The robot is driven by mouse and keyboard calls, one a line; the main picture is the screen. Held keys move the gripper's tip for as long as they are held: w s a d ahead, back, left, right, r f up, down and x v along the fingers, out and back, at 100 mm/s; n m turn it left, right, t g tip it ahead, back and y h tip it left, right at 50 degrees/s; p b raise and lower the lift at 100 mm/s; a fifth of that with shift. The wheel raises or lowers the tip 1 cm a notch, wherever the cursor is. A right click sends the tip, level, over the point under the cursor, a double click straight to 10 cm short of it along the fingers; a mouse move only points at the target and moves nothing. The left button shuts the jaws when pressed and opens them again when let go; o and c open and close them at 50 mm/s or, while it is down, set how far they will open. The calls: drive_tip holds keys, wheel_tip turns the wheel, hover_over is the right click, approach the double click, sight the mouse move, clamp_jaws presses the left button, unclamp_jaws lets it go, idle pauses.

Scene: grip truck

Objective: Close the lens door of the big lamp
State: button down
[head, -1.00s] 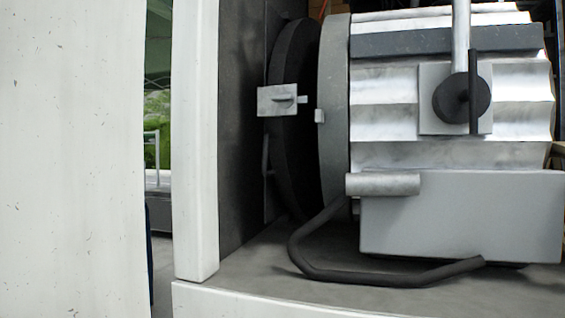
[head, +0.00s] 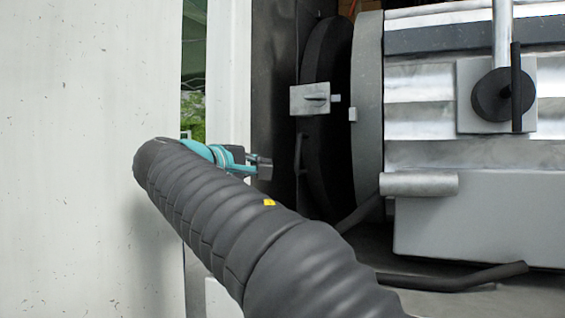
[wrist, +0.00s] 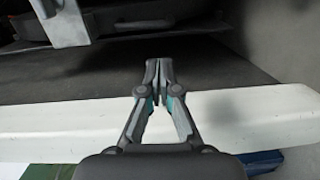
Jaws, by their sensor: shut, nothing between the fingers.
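The big lamp (head: 435,105) has a ribbed silver body with a grey front ring (head: 367,110). Its dark round lens door (head: 324,160) stands slightly ajar, with a dark gap between it and the ring. A pale latch plate (head: 310,99) sits on the door's edge. My gripper (head: 262,167) is to the left of the door, apart from it and lower than the latch plate. In the wrist view my gripper (wrist: 158,75) is shut and empty, over a dark floor.
A white post (head: 228,75) stands left of the lamp, near my gripper. A wide white panel (head: 80,200) fills the far left. A bent dark bar (head: 455,278) runs low in front of the lamp. A white beam (wrist: 60,118) crosses beneath my gripper.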

drive_tip(key=p+x, duration=0.1)
drive_tip(key=x, duration=0.8)
drive_tip(key=shift+w+a+r, duration=0.15)
drive_tip(key=shift+w+r, duration=0.3)
